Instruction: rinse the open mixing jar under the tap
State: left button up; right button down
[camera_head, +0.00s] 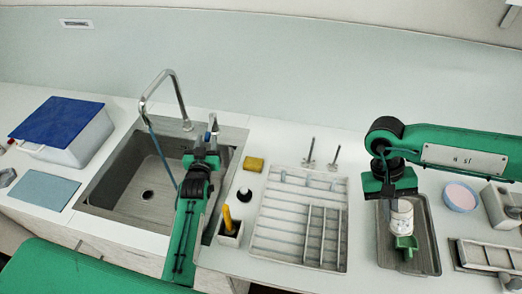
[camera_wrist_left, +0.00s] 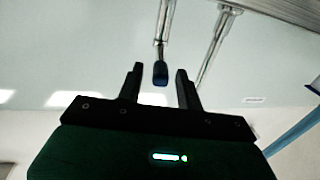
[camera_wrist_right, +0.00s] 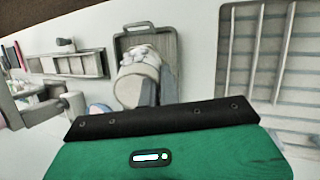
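The tap (camera_head: 172,80) arches over the steel sink (camera_head: 122,165). A thin blue strand, which looks like running water, drops from its spout into the basin. My left gripper (camera_head: 208,150) is at the tap lever (camera_head: 212,124); in the left wrist view its two fingers (camera_wrist_left: 160,88) stand apart on either side of the lever's blue tip (camera_wrist_left: 160,72). A white jar (camera_head: 401,219) stands in the grey tray (camera_head: 428,240) and shows in the right wrist view (camera_wrist_right: 135,75). My right gripper (camera_head: 390,190) is right above and at the jar; its finger spacing is unclear.
A green cup-like thing (camera_head: 405,243) sits in the tray beside the jar. A white rack (camera_head: 295,225) lies between sink and tray. A yellow sponge (camera_head: 254,164), a brush holder (camera_head: 230,232) and a blue-lidded box (camera_head: 70,130) surround the sink. A pink-filled bowl (camera_head: 460,196) stands right.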

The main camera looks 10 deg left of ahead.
pick_arm(q)
jog(key=s+d+b, duration=0.1)
jog(key=s, duration=0.6)
jog(key=shift+d, duration=0.25)
jog(key=shift+s+r, duration=0.1)
